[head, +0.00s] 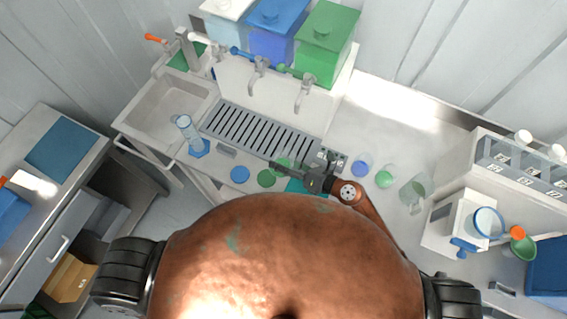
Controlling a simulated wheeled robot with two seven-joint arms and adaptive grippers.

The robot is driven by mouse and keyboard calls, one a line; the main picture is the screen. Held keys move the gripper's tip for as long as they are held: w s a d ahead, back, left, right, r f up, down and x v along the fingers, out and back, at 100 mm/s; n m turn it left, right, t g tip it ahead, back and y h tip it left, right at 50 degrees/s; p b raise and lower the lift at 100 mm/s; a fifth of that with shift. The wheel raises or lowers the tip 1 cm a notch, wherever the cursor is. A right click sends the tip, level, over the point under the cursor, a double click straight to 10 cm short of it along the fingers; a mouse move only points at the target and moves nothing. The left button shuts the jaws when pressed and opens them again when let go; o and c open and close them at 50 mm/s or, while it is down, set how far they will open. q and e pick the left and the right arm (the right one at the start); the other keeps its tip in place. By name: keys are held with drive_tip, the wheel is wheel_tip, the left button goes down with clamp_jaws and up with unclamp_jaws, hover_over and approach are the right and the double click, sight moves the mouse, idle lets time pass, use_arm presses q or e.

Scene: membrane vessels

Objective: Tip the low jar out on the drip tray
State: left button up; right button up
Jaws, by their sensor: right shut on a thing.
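The drip tray (258,132) is a long grey slotted grate on the bench, below the taps. My right gripper (285,170) is at the tray's near right end, with its arm coming in from the right. It is shut on a clear, green-tinted jar (284,161), which seems to be the low jar. The jar is over or beside the near edge of the grate; I cannot tell its height, tilt or contents. My left gripper is not in view.
Taps (258,72) overhang the tray, below blue (277,32) and green (326,42) tanks. A tall clear cylinder (185,127) stands left on a blue base. Blue (240,174) and green (266,178) discs lie in front. A clear jug (414,190) stands right. A sink (172,108) is left.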

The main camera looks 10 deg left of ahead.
sight(294, 158)
drive_tip(key=shift+s+a+f+m+g+y+b, duration=0.1)
drive_tip(key=shift+f+m+g+y+b, duration=0.1)
drive_tip(key=shift+m+y+b, duration=0.4)
drive_tip(key=shift+s+a+f+m+g+y+b, duration=0.1)
drive_tip(key=shift+f+m+g+y+b, duration=0.1)
drive_tip(key=shift+m+b, duration=0.65)
wheel_tip(294, 158, up, 2)
drive_tip(key=m, duration=0.1)
drive_tip(key=m+y+b, duration=0.1)
drive_tip(key=m, duration=0.1)
drive_tip(key=shift+w+d+r+y, duration=0.1)
drive_tip(key=shift+w+y, duration=0.05)
drive_tip(key=shift+y, duration=0.15)
drive_tip(key=m, duration=0.1)
drive_tip(key=r+m+y+p, duration=0.1)
drive_tip(key=r+m, duration=0.1)
drive_tip(key=shift+w+d+m, duration=0.25)
drive_tip(key=shift+w+d, duration=0.05)
drive_tip(key=shift+w+d+r+m+t+y+p, duration=0.15)
drive_tip(key=shift+r+m+t+y+p, duration=0.1)
drive_tip(key=shift+m, duration=0.45)
drive_tip(key=shift+w+d+r+m+t+y+p, duration=0.15)
drive_tip(key=shift+w+m+t+y+p, duration=0.1)
drive_tip(key=shift+m, duration=0.45)
drive_tip(key=shift+w+d+r+m+t+y+p, duration=0.1)
drive_tip(key=shift+r+m+t+y+p, duration=0.15)
drive_tip(key=shift+m, duration=0.45)
